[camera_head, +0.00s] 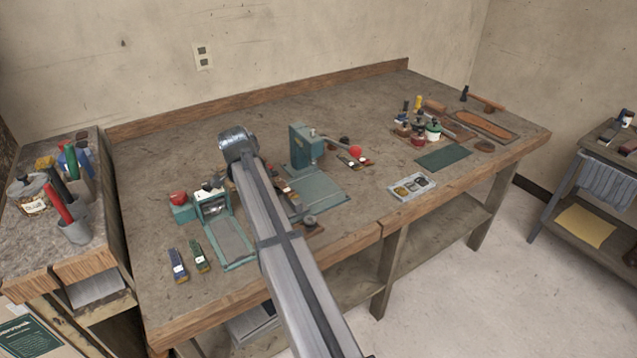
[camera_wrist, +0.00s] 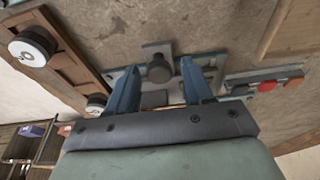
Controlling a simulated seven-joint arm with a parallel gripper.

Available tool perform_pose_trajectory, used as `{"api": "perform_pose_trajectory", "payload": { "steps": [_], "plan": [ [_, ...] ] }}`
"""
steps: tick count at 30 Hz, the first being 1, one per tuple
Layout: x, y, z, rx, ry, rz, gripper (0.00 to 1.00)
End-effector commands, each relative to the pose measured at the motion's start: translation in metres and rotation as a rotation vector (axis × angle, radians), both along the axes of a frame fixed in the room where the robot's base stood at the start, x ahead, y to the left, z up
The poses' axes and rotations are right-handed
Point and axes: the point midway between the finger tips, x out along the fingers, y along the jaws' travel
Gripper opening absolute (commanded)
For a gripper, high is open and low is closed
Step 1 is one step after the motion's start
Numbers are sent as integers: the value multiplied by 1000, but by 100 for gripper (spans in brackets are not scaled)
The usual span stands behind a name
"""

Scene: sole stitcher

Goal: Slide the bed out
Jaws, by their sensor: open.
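In the wrist view, my gripper (camera_wrist: 158,75) is open, its two blue fingers apart. A dark round knob (camera_wrist: 159,69) on a grey plate (camera_wrist: 157,50) shows between them; I cannot tell whether they touch it. In the head view, a teal machine (camera_head: 305,146) stands mid-bench on a flat teal base (camera_head: 322,188). A smaller teal machine (camera_head: 213,204) stands at left with a flat grey bed-like plate (camera_head: 233,240) in front. I cannot tell for sure which is the bed. My arm hides my gripper in the head view.
The wooden bench (camera_head: 365,105) has bare room behind the machines. A small grey tray (camera_head: 410,187), a green mat (camera_head: 444,158) and several pots lie at right.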

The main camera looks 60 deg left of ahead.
Motion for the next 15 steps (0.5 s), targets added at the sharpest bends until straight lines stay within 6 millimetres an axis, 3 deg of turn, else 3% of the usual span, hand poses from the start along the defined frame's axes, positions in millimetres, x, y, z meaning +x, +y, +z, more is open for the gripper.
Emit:
{"api": "perform_pose_trajectory", "payload": {
  "steps": [15],
  "plan": [
    [0, 0, 34, 0, 0, 0, 51]
  ]
}}
